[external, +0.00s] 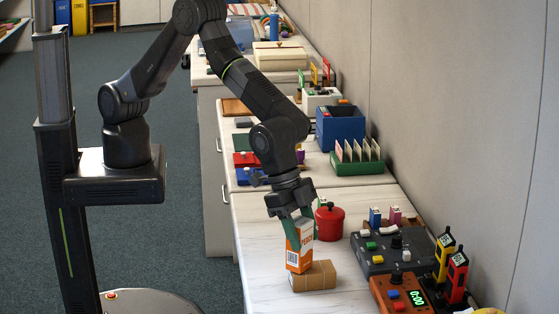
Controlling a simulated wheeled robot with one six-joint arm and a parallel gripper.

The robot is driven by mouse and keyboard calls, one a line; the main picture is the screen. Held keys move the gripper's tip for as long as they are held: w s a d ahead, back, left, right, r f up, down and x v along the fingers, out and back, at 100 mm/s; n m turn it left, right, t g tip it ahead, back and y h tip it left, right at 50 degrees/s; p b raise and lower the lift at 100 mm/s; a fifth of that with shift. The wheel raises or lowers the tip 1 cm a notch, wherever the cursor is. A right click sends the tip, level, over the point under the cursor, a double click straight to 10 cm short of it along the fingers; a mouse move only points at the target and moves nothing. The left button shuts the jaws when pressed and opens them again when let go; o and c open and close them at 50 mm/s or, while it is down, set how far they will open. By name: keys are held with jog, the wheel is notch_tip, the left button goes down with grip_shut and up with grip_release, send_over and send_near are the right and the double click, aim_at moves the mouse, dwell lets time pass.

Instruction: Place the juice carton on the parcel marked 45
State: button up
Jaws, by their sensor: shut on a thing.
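An orange and white juice carton (300,254) is upright, slightly tilted, in the external view. My gripper (299,224) is shut on its upper part from above. A brown parcel (318,278) lies on the white counter directly below. The carton's lower end overlaps the parcel's left part in the picture; I cannot tell whether it touches the parcel's top or hangs just above it. No number is readable on the parcel from this side.
A red lidded pot (329,223) stands just behind the carton. A grey control box (392,248) and an orange timer box (402,294) stand to the right, near yellow and red handheld devices. A green rack (358,160) is farther back. The counter's (262,262) left strip is clear.

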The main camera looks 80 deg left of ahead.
jog(key=o, duration=1.1)
jog(key=shift+f, duration=0.1)
jog(key=shift+r, duration=0.3)
jog(key=b+v, duration=0.1)
jog(key=v, duration=1)
jog(key=shift+s+a+r+b, duration=0.15)
jog(key=shift+r+b, duration=0.15)
jog(key=shift+b, duration=0.05)
